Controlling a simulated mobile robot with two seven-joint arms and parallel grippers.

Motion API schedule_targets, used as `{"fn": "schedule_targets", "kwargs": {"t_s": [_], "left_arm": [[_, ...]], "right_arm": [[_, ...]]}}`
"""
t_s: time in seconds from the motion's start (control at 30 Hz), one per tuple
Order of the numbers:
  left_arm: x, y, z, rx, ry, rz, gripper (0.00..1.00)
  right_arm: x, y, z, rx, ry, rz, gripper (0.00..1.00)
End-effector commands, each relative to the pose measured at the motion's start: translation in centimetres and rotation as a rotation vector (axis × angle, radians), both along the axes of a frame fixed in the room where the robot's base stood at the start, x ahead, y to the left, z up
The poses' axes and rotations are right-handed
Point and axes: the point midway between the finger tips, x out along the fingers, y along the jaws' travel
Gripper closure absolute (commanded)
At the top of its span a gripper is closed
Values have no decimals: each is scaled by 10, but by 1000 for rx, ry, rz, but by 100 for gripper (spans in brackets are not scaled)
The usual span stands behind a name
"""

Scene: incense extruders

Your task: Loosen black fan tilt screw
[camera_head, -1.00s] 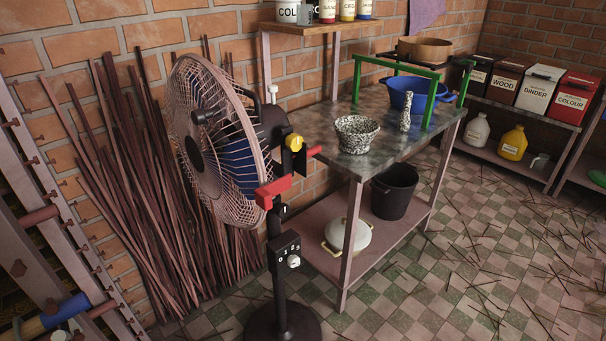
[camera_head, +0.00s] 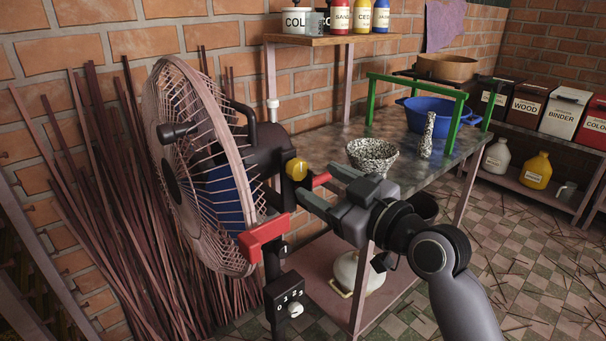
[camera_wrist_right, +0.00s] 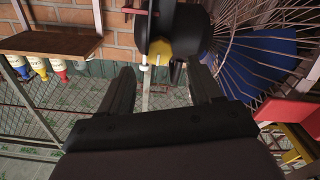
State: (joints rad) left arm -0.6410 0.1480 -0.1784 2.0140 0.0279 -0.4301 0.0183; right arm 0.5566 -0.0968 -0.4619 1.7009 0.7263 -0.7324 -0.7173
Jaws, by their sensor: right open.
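The fan (camera_head: 205,165) stands at the left with its wire cage facing left and a black motor housing behind it. A yellow knob (camera_head: 296,168) sits on the black tilt joint, beside a short red bar (camera_head: 321,180). I cannot clearly pick out a separate black screw there. My right gripper (camera_head: 318,183) comes in from the right, open, with its fingertips close to the red bar and right of the yellow knob. In the right wrist view, the open fingers (camera_wrist_right: 162,78) point toward the yellow knob (camera_wrist_right: 180,48); contact cannot be told. My left gripper is not in view.
A red bracket (camera_head: 264,234) and a control box (camera_head: 289,302) are on the fan's stand. Behind is a metal table (camera_head: 400,170) with a speckled bowl (camera_head: 372,155) and a green frame (camera_head: 455,125). Stick bundles lean on the brick wall at left.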

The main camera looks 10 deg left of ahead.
Motion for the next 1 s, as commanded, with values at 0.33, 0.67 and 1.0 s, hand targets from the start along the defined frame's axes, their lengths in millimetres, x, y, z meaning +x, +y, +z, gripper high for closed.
{"fn": "schedule_targets", "kwargs": {"t_s": [0.33, 0.67, 1.0], "left_arm": [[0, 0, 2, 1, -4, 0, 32], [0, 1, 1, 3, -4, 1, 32], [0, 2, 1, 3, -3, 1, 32]], "right_arm": [[27, 33, 1, 2, 1, -2, 36], [36, 45, 1, 2, 0, -3, 36], [36, 45, 0, 1, 0, -3, 72]]}}
